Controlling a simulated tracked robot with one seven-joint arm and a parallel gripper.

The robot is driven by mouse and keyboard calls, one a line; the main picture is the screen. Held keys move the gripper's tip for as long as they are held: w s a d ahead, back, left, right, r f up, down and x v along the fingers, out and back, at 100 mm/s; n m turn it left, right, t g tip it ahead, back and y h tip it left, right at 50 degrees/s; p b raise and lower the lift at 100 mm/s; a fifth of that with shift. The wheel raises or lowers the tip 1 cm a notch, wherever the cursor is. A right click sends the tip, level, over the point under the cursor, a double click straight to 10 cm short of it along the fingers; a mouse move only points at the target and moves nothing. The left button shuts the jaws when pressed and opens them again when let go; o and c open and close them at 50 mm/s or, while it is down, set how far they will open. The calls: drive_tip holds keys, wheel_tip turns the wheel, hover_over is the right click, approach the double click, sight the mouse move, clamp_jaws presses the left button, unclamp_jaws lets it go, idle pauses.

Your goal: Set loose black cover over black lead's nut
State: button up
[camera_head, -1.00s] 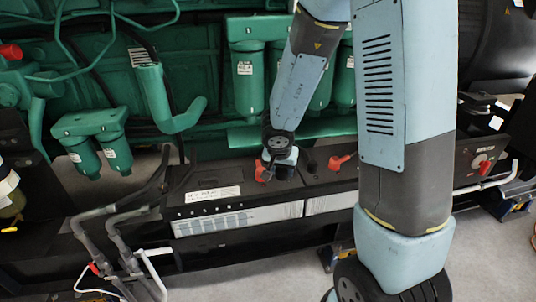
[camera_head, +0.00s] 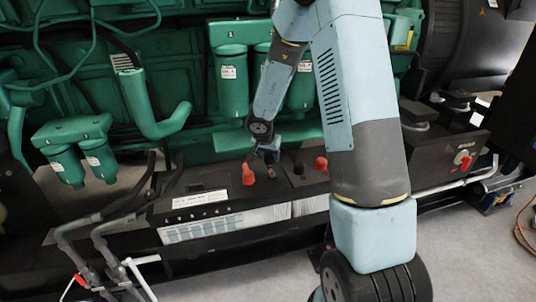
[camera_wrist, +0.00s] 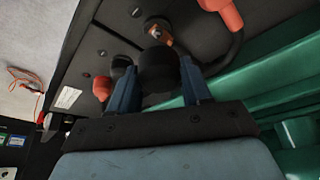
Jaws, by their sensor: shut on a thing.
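My gripper (camera_wrist: 158,88) is shut on the loose black cover (camera_wrist: 158,70), a dark round cap between its two blue fingers. In the head view my gripper (camera_head: 268,153) is above the battery tops, just up and right of a red cover (camera_head: 248,174); the held cover is too small to make out there. In the wrist view a copper-coloured terminal with its nut (camera_wrist: 160,33) shows bare just beyond the held cover, which partly overlaps it. A second black cap (camera_wrist: 121,66) shows behind the left finger. The black lead is hard to trace.
Another red cover (camera_head: 321,163) stands on the right battery, and its cable runs close by in the wrist view (camera_wrist: 222,12). The batteries (camera_head: 215,222) sit in front of the green engine (camera_head: 180,85) and its filters (camera_head: 231,82). Pipes (camera_head: 85,250) stand at the left.

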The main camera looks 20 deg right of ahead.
sight(272, 173)
drive_tip(key=shift+w+d+f, duration=0.3)
drive_tip(key=shift+w+d, duration=0.15)
drive_tip(key=shift+w, duration=0.15)
drive_tip(key=shift+w+d+f, duration=0.3)
drive_tip(key=shift+w+d, duration=0.15)
drive_tip(key=shift+w, duration=0.15)
drive_tip(key=shift+f, duration=2.65)
drive_tip(key=shift+s+f, duration=0.1)
drive_tip(key=shift+f, duration=0.9)
drive_tip(key=o, duration=1.1)
drive_tip(key=shift+o, duration=0.5)
drive_tip(key=shift+o, duration=1.1)
